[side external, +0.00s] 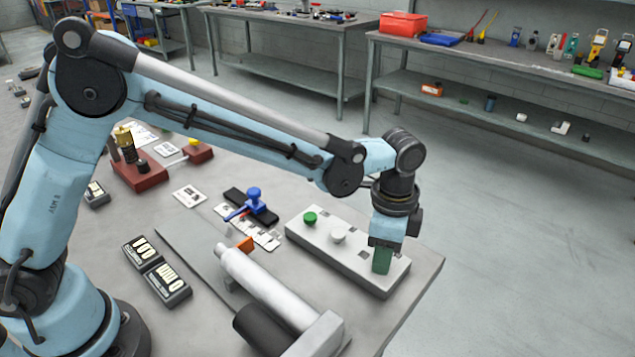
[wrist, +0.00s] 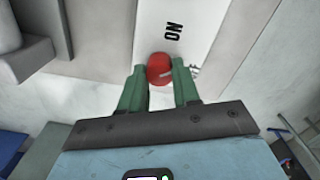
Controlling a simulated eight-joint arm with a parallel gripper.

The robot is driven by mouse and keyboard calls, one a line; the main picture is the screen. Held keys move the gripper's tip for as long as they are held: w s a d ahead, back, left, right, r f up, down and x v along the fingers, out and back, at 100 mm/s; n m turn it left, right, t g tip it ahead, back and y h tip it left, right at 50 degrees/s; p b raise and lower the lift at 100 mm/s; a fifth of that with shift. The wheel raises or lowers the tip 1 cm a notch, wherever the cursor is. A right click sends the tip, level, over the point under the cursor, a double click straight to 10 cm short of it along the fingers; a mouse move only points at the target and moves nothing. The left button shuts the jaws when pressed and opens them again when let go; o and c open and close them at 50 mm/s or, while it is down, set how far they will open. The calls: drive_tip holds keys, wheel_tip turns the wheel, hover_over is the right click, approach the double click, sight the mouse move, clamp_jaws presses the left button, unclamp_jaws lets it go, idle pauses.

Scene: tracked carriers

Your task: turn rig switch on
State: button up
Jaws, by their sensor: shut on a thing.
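The rig's switch box (side external: 322,243) is a long pale grey block near the table's right edge. A green knob (side external: 310,218) and a white knob (side external: 338,235) stand on its left part. My gripper (side external: 381,264) points down at the box's right end, and its green fingers hide what is between them there. In the wrist view, my gripper (wrist: 158,72) is shut on a red switch knob (wrist: 160,66), one finger on each side.
A metal cylinder (side external: 268,288) on a mount lies in front of the box. A blue clamp-like piece (side external: 254,199) stands behind-left. Dark labelled blocks (side external: 166,281) and a red-based fixture (side external: 137,172) are farther left. The floor to the right is clear.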

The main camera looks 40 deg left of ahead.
drive_tip(key=n, duration=0.5)
drive_tip(key=shift+n, duration=0.3)
drive_tip(key=n, duration=0.5)
drive_tip(key=shift+n, duration=0.4)
drive_tip(key=o, duration=1.1)
drive_tip(key=shift+c, duration=0.2)
wheel_tip(320, 180, up, 12)
drive_tip(key=shift+a+r, duration=0.1)
drive_tip(key=shift+a, duration=0.05)
